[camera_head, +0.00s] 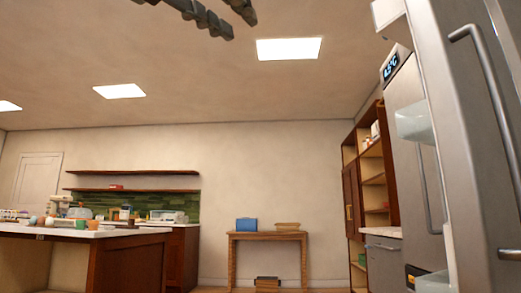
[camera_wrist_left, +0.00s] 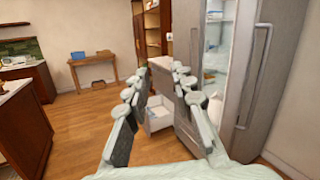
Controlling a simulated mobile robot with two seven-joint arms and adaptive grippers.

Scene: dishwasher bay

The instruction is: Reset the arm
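My left gripper (camera_head: 241,27) shows at the top edge of the head view, with its dark fingers against the ceiling. In the left wrist view my left gripper (camera_wrist_left: 158,72) has its two jointed fingers spread apart. Nothing is between them, and only floor and furniture show beyond the gap. My right gripper is in neither view.
A tall steel fridge (camera_wrist_left: 274,70) stands on the right, its lit shelves (camera_wrist_left: 214,55) exposed. A white drawer-like box (camera_wrist_left: 157,117) sits low beyond my fingers. A wooden table (camera_head: 268,237) holds a blue box (camera_head: 246,225). A counter island (camera_head: 80,232) stands left; wooden floor (camera_wrist_left: 78,125) is open between.

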